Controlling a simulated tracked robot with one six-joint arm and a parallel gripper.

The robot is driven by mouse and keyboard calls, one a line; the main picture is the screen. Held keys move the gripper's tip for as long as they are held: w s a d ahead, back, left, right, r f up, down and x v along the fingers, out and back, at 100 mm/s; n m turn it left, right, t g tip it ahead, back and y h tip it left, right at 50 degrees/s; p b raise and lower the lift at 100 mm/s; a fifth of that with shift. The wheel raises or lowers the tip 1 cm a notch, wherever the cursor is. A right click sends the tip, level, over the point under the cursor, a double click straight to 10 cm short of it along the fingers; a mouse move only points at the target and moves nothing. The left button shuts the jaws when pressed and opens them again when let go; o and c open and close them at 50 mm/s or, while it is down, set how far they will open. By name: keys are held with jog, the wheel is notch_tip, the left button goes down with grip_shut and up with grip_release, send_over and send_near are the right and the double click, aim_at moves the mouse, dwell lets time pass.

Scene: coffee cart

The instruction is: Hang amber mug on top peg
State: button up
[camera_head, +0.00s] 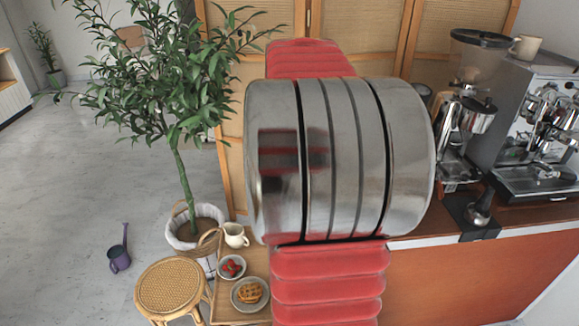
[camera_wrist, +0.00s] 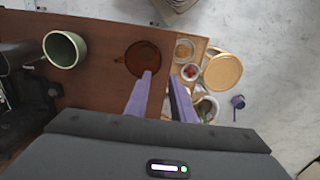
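The amber mug (camera_wrist: 143,57) shows in the wrist view as a dark reddish-brown round shape on the brown counter (camera_wrist: 100,88), with a handle-like bump on its left. My gripper (camera_wrist: 160,76) has two purple fingers spread apart with nothing between them. The left fingertip overlaps the mug's lower right edge in the picture; I cannot tell how high above it the finger is. In the head view my arm fills the middle and hides the gripper and the amber mug. No peg or mug rack is seen in either view.
A green mug (camera_wrist: 64,49) stands left of the amber mug. Beyond the counter are a small wooden table (camera_wrist: 201,50) with bowls and a rattan stool (camera_wrist: 222,71). In the head view, a grinder (camera_head: 468,105) and espresso machine (camera_head: 508,100) stand right, and a potted tree (camera_head: 185,165) left.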

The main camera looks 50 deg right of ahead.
dwell(0.3)
jog(key=shift+a, duration=0.1)
jog(key=w+a+r+n+t, duration=0.1)
jog(key=w+a+n, duration=0.15)
jog(key=a, duration=0.75)
jog(key=s+a+f+n+t, duration=0.1)
jog(key=s+a+n, duration=0.1)
jog(key=a, duration=0.6)
jog(key=s+a+f+n+t, duration=0.1)
jog(key=a+n+t, duration=0.1)
jog(key=a, duration=0.7)
jog(key=s+a+f+n+t, duration=0.1)
jog(key=s+a+n, duration=0.1)
jog(key=a, duration=0.6)
jog(key=shift+s+a+f+n+t, duration=0.15)
jog(key=shift+s+f+n+t, duration=0.2)
jog(key=shift+n, duration=0.2)
jog(key=shift+o, duration=0.5)
